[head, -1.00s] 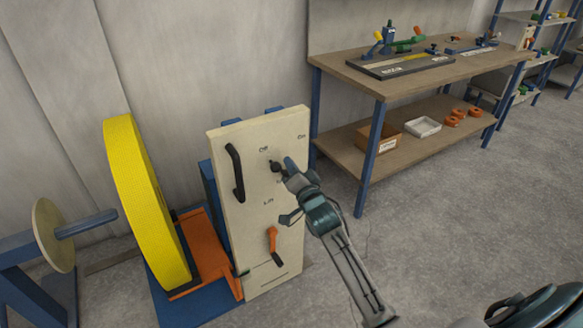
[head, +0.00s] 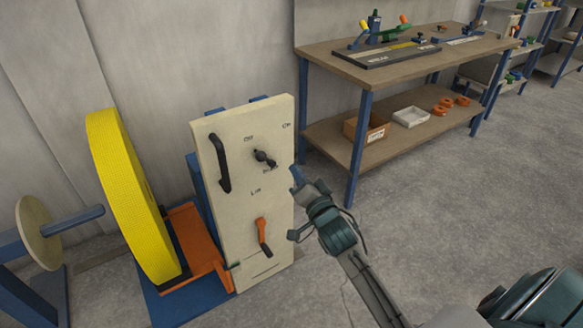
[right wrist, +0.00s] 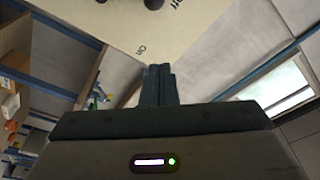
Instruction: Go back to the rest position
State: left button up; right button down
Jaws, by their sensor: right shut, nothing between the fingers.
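My right gripper (head: 297,176) is in front of and to the right of the cream control panel (head: 240,190), clear of its right edge in the head view. Its fingers are shut and empty; they also show together in the right wrist view (right wrist: 158,84). The panel carries a black rotary knob (head: 264,158) near its upper middle, a black handle (head: 219,163) at upper left and an orange lever (head: 263,236) lower down. The gripper is apart from the knob. The panel also fills the top of the right wrist view (right wrist: 130,25). My left gripper is not in view.
A big yellow tape roll (head: 135,200) stands left of the panel by an orange bracket (head: 198,240). A spool on a blue stand (head: 38,233) is at far left. A wooden workbench (head: 350,75) with a lower shelf stands behind at right. The floor at right is open.

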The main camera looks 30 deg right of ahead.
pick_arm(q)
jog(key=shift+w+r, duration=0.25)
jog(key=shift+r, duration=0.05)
pick_arm(e)
jog(key=shift+s, duration=0.35)
